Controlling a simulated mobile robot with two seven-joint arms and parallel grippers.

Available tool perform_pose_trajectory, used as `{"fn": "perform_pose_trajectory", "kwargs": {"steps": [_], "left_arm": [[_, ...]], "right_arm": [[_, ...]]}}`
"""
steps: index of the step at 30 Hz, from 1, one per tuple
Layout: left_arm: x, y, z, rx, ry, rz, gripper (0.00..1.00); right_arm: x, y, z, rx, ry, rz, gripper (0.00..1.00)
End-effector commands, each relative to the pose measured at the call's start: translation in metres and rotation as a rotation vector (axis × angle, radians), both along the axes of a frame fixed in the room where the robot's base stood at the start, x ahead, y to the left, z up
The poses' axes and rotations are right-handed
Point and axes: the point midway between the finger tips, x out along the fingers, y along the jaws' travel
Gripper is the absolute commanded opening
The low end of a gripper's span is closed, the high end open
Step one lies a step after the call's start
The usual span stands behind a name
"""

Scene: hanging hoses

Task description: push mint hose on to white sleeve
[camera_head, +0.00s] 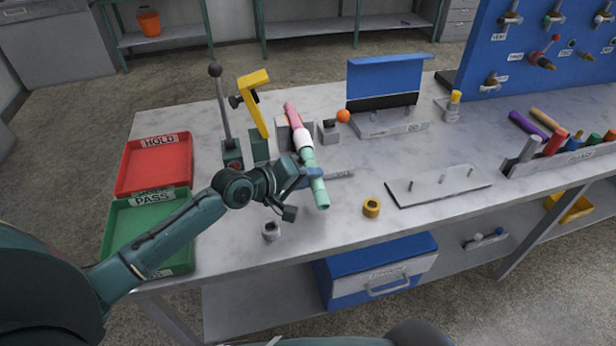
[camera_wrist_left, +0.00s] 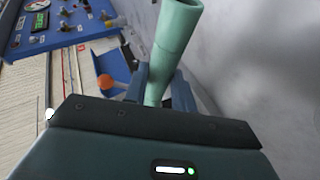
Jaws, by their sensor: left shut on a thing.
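The mint hose (camera_head: 319,192) slants over the bench, its upper end at the lower end of the white sleeve (camera_head: 303,142). I cannot tell whether the hose end is inside the sleeve or only touching it. A pink hose (camera_head: 292,114) is at the sleeve's other end, in line with it. My left gripper (camera_head: 308,177) is shut on the mint hose below the sleeve. In the left wrist view the mint hose (camera_wrist_left: 176,42) stands between the fingers, its open free end at the top; the sleeve is hidden there. My right gripper is not in view.
Behind the hoses stand a grey block with an orange ball (camera_head: 343,116) and a yellow clamp handle (camera_head: 254,88). A red tray (camera_head: 122,182) and green tray (camera_head: 112,236) lie left. A yellow ring (camera_head: 371,208) and a pegged plate (camera_head: 468,178) lie right.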

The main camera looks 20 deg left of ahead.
Motion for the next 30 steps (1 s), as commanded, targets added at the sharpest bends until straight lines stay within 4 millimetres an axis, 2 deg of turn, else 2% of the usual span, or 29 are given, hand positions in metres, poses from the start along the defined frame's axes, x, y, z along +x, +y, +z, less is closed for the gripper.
{"fn": "perform_pose_trajectory", "kwargs": {"steps": [30], "left_arm": [[0.0077, 0.0050, 0.0027, 0.000, -0.001, 0.001, 0.03]], "right_arm": [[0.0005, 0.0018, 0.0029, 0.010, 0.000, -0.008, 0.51]]}}
